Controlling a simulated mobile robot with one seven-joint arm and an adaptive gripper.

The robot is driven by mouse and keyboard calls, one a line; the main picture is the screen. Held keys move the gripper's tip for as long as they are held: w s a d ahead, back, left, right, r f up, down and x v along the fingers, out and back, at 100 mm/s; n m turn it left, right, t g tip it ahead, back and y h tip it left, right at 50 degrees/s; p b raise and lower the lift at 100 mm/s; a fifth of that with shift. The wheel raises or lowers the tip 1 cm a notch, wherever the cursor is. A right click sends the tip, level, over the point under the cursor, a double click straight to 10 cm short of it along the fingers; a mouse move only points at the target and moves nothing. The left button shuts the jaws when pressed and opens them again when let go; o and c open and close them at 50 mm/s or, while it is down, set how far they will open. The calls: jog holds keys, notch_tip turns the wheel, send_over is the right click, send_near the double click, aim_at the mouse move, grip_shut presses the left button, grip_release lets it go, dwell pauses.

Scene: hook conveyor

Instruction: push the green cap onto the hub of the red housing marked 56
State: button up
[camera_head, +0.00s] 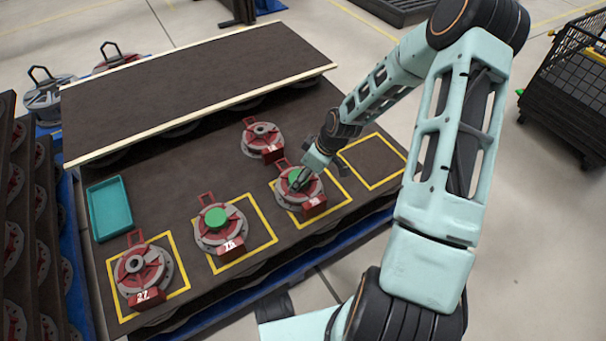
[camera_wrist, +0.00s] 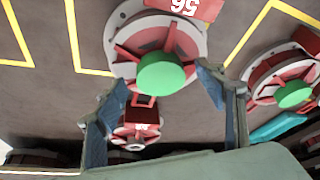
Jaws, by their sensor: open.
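The red housing marked 56 (camera_wrist: 165,38) sits at the top of the wrist view, its number upside down there. In the head view this housing (camera_head: 318,189) stands in a yellow-outlined square, partly hidden by my gripper (camera_head: 304,183). The green cap (camera_wrist: 162,73) lies over the middle of the housing and hides the hub; it shows as a small green patch in the head view (camera_head: 295,174). I cannot tell how fully it is seated. My gripper (camera_wrist: 163,78) is open above the housing, its fingers on either side of the cap in the wrist view.
Left of it stand a housing with a green cap (camera_head: 215,218) and an uncapped housing marked 27 (camera_head: 134,263). Another uncapped housing (camera_head: 262,136) stands behind. A teal tray (camera_head: 109,208) lies far left. The right-hand yellow square (camera_head: 372,162) is empty. A raised dark shelf (camera_head: 200,85) spans the back.

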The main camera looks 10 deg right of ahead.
jog(key=v, duration=1.2)
